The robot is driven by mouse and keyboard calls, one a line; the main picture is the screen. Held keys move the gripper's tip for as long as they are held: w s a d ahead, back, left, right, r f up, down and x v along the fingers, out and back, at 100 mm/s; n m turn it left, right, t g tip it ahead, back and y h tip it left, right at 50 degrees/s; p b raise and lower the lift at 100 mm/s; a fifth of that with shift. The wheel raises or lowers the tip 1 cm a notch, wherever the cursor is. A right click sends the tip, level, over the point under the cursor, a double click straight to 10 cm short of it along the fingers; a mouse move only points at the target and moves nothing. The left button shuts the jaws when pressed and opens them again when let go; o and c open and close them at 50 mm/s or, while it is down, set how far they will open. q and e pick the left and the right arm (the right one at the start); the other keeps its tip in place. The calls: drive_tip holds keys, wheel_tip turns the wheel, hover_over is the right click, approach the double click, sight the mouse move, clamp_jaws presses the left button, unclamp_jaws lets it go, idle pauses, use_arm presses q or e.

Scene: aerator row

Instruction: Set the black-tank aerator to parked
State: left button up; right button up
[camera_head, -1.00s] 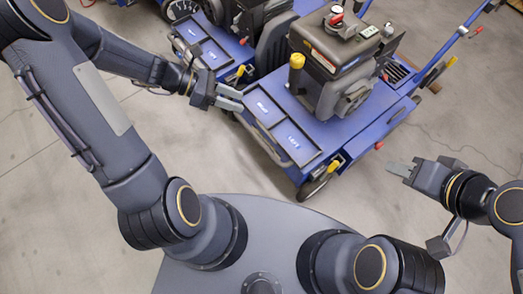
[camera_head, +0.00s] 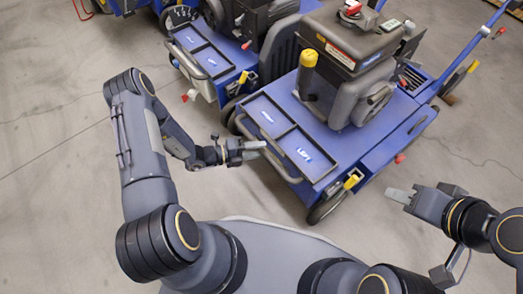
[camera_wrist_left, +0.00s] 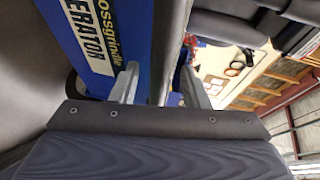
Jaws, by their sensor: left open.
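The near blue aerator (camera_head: 365,150) has a dark tank (camera_head: 350,38) with a red-topped cap (camera_head: 351,8). A yellow-topped upright lever (camera_head: 308,60) stands beside its engine, and a yellow-handled lever (camera_head: 351,182) is at its front corner. A grey bar (camera_head: 265,158) runs along its front edge. My left gripper (camera_head: 258,149) is open at this bar. In the left wrist view a bar (camera_wrist_left: 168,50) passes between the two fingers (camera_wrist_left: 158,88), with a blue panel beside it. I cannot tell whether they touch. My right gripper (camera_head: 400,196) is right of the aerator, apart from it; its opening is unclear.
A second blue aerator (camera_head: 215,65) stands close behind on the left, with a dark engine and red and yellow controls. Part of another blue machine (camera_head: 125,5) shows at the top left. The concrete floor (camera_head: 50,130) is clear at left and right.

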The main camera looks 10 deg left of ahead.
use_arm(q)
drive_tip(key=shift+x, duration=0.95)
clamp_jaws()
